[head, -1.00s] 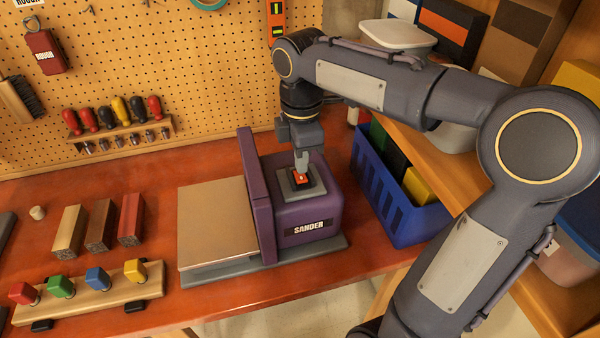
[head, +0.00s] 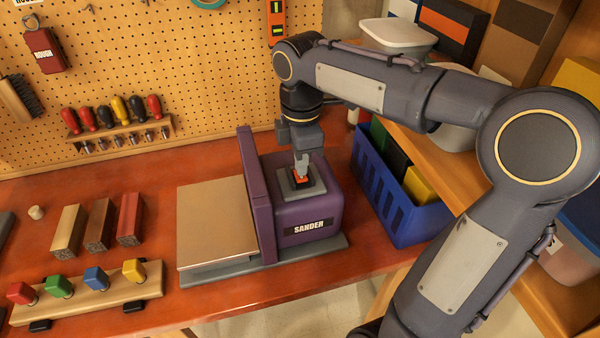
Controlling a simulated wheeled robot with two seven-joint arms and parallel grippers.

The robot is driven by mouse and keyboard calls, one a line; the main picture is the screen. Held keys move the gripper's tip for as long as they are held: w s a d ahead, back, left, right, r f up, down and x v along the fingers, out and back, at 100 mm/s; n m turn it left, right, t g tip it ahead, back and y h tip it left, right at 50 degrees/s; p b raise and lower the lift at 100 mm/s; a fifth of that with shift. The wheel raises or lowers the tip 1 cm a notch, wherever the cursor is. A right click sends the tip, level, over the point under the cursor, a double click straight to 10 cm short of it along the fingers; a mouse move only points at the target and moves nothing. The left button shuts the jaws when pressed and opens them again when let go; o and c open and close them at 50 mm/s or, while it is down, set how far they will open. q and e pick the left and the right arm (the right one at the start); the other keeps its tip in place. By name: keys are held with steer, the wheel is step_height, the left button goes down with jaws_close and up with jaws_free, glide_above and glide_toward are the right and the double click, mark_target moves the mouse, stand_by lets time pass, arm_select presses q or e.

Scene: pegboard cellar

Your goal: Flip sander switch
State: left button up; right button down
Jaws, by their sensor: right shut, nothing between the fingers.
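The purple sander (head: 318,205) stands on the red-brown workbench, with its label facing me and a flat tan plate (head: 215,222) on its left. Its switch is a small red rocker (head: 300,178) on a grey mount (head: 316,181) on top of the housing. My right gripper (head: 301,172) is shut and points down, its fingertips at the red rocker. The fingers hide part of the rocker, and I cannot tell how hard they touch it. My left gripper does not show.
A blue crate (head: 392,200) with boxes stands close right of the sander. Left are wood blocks (head: 100,226) and a rack of coloured knobs (head: 95,289). A pegboard (head: 160,60) with a screwdriver rack stands behind. Bench between blocks and plate is clear.

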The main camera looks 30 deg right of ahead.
steer(key=shift+f+b, duration=0.55)
steer(key=shift+f, duration=0.25)
stand_by(0.4)
step_height(320, 180, up, 7)
steer(key=p, duration=0.7)
stand_by(0.4)
